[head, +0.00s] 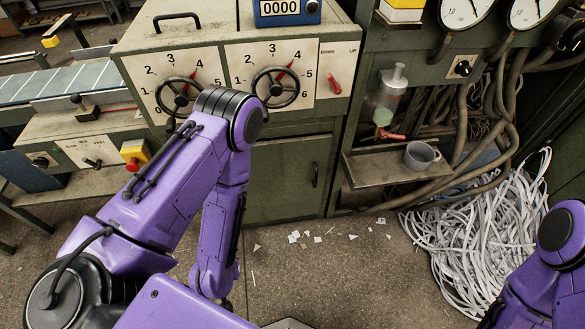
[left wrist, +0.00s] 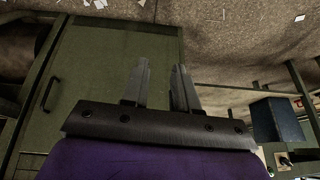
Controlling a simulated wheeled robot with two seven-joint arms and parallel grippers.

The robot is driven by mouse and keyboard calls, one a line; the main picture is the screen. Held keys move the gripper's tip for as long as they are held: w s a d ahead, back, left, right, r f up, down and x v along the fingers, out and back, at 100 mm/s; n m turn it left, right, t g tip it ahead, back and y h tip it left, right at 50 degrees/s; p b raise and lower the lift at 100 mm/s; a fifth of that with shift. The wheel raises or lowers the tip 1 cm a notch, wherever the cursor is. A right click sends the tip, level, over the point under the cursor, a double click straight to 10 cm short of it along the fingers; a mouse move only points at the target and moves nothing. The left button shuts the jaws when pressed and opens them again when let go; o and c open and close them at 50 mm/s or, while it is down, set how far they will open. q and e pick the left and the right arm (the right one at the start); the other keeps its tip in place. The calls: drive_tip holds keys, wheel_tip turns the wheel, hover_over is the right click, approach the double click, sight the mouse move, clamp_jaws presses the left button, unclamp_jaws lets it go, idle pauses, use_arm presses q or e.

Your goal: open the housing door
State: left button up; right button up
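The housing door (head: 288,182) is a green panel low on the cabinet, under the dial plates, and looks closed. Its dark vertical handle (head: 315,174) is near the right edge. My left arm covers the door's left part in the head view. In the left wrist view the door (left wrist: 115,60) fills the left, with its handle (left wrist: 48,93) at far left. My left gripper (left wrist: 162,66) has two separate fingers with an empty gap, in front of the door's side away from the handle and not touching the handle. My right arm shows at lower right; its gripper is out of view.
Two handwheels (head: 275,88) and a red lever (head: 334,84) sit above the door. Right of it is a shelf (head: 375,170) with a mug (head: 420,155). A heap of paper strips (head: 475,240) lies on the floor at right. Floor before the door has only paper scraps.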

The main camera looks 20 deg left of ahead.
use_arm(q)
drive_tip(key=w+d+f+m+t+b, duration=0.1)
drive_tip(key=w+f+t+b, duration=0.1)
drive_tip(key=w+f+b, duration=0.4)
drive_tip(key=w+d+f+t+b, duration=0.2)
drive_tip(key=w+f+b, duration=0.15)
drive_tip(key=w, duration=0.45)
drive_tip(key=m+t+y+b, duration=0.1)
drive_tip(key=t+y+b, duration=0.2)
drive_tip(key=t+b, duration=1.1)
approach(316, 180)
drive_tip(key=w+r+g+b, duration=0.1)
drive_tip(key=w+b, duration=0.1)
drive_tip(key=w, duration=0.1)
drive_tip(key=w+a+r+g+b, duration=0.1)
drive_tip(key=w+g+b, duration=0.1)
drive_tip(key=b, duration=0.1)
drive_tip(key=w+a+r+g+b, duration=0.1)
drive_tip(key=w+r+g+b, duration=0.1)
drive_tip(key=w+b, duration=0.1)
drive_tip(key=shift+w+a+r+y, duration=0.1)
drive_tip(key=shift+w+a+y, duration=0.1)
drive_tip(key=shift+w+y, duration=0.1)
drive_tip(key=shift+w+a+r, duration=0.15)
drive_tip(key=shift+w, duration=0.2)
